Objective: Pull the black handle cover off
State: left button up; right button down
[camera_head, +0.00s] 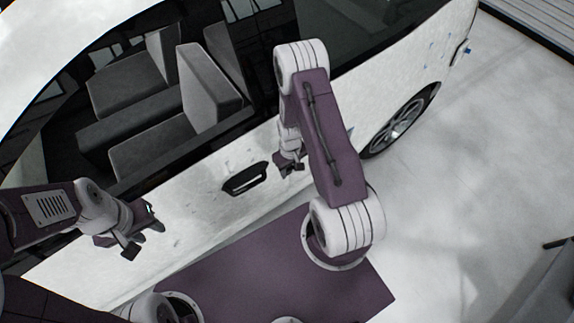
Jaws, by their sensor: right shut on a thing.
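The black door handle (245,180) is on the white car door, in the middle of the view, with a lighter slot along it. My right gripper (288,169) is at the door just right of the handle. It is shut on a small dark piece, which appears to be the black handle cover; the fingers mostly hide it, and I cannot tell whether it touches the door. My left gripper (145,229) is left of and below the handle, apart from the door handle, with its fingers spread and nothing visible between them.
The white car (200,215) fills the upper left, with grey seats seen through its windows. Its wheel (398,128) is right of my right arm. Small blue marks (467,50) are on the car's far end. The pale floor (470,180) on the right is mostly clear.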

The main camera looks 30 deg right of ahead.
jog(key=shift+s+d+r, duration=0.1)
jog(key=shift+s+r, duration=0.1)
jog(key=shift+s, duration=1.15)
jog(key=w+a+r+b, duration=0.2)
jog(key=w+r+b, duration=0.1)
jog(key=shift+w+a+r+b, duration=0.15)
jog(key=shift+w+r+b, duration=0.05)
jog(key=shift+r+b, duration=0.1)
jog(key=a+r+b, duration=0.3)
jog(key=a+r, duration=0.1)
jog(key=r, duration=0.4)
jog(key=shift+s+a+r+m, duration=0.15)
jog(key=shift+s+a+m, duration=0.05)
jog(key=shift+a+m, duration=0.2)
